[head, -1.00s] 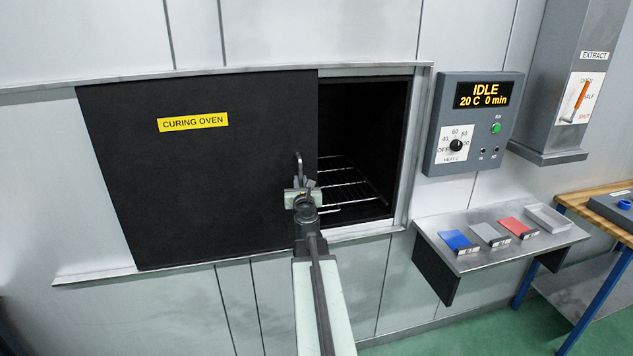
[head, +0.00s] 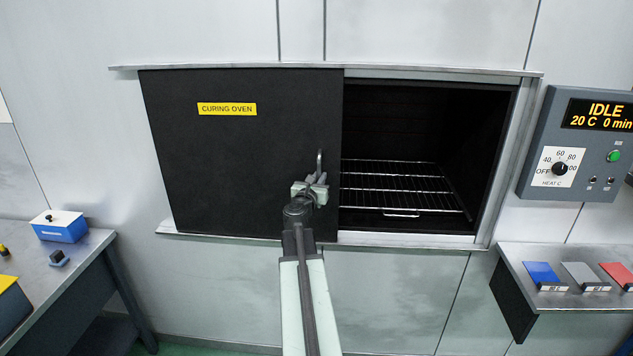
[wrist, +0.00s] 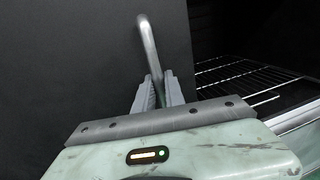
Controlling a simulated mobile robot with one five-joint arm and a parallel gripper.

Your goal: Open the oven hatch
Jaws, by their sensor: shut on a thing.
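The oven hatch (head: 235,165) is a black sliding panel with a yellow CURING OVEN label (head: 227,109). It covers the left part of the oven front, and the opening to its right shows the dark cavity with a wire rack (head: 405,188). The hatch handle (head: 319,162) is a grey metal bar near the panel's right edge. My gripper (head: 312,190) is shut on the handle. In the wrist view, the fingers of my gripper (wrist: 159,92) close around the lower part of the upright handle (wrist: 147,42). The hatch (wrist: 80,60) fills the left of that view.
A control box (head: 580,145) reading IDLE, 20 C, 0 min hangs right of the opening. Below it a shelf (head: 515,262) holds coloured pads. A grey bench (head: 75,265) with a blue box (head: 60,226) stands at the left. Metal rails run above and below the hatch.

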